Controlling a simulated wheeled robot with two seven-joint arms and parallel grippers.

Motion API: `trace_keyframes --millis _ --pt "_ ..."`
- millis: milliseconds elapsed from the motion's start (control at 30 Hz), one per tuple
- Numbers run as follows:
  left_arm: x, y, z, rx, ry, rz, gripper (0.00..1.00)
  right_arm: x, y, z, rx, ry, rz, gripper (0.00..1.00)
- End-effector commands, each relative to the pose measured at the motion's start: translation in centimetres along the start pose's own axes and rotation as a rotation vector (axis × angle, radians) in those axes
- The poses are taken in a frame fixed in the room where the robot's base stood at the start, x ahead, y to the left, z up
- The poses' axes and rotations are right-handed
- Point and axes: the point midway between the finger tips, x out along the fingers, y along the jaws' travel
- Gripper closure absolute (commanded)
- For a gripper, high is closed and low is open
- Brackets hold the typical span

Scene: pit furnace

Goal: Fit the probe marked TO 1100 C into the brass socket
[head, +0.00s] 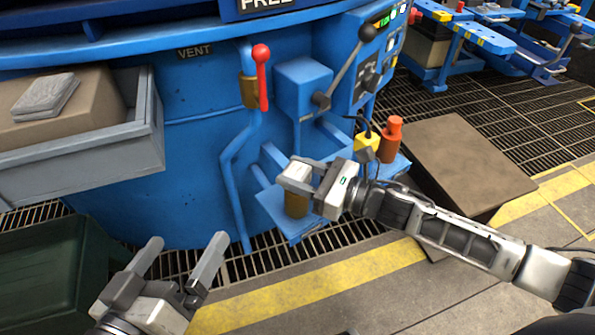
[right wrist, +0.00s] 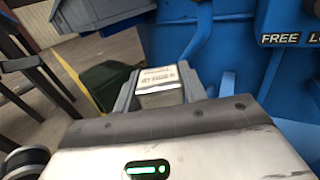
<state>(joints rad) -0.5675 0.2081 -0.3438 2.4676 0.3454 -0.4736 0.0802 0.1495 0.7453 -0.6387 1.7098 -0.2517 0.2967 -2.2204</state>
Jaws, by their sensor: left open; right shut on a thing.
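My right gripper (head: 304,176) is shut on a pale grey block-shaped probe head (head: 294,179), above the front of a blue shelf (head: 290,226). In the right wrist view the held probe (right wrist: 160,86) sits between the fingers. Its face carries dark lettering, too blurred to read. Directly under it in the head view is a brass cylinder (head: 296,206), which looks like the brass socket. Whether the probe touches it or is inside it, I cannot tell, because the probe head and gripper cover its top. My left gripper (head: 180,262) is open and empty at the lower left.
A yellow block (head: 367,148) with a black cable and an orange-red cylindrical piece (head: 391,140) stand at the shelf's back right. A red-handled valve (head: 262,76) rises behind. A grey tray (head: 90,160) is left, a dark green bin (head: 50,275) below it. A brown slab (head: 455,165) lies right.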

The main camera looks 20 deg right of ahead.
Motion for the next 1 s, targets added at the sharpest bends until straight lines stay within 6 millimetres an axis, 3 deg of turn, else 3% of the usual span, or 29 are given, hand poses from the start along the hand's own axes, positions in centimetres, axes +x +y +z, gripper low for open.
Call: trace_keyframes --millis 1000 --pt "0.2 -0.6 1.3 0.002 -0.005 -0.001 0.0 0.0 0.0 -1.2 -0.001 -0.001 0.0 0.85"
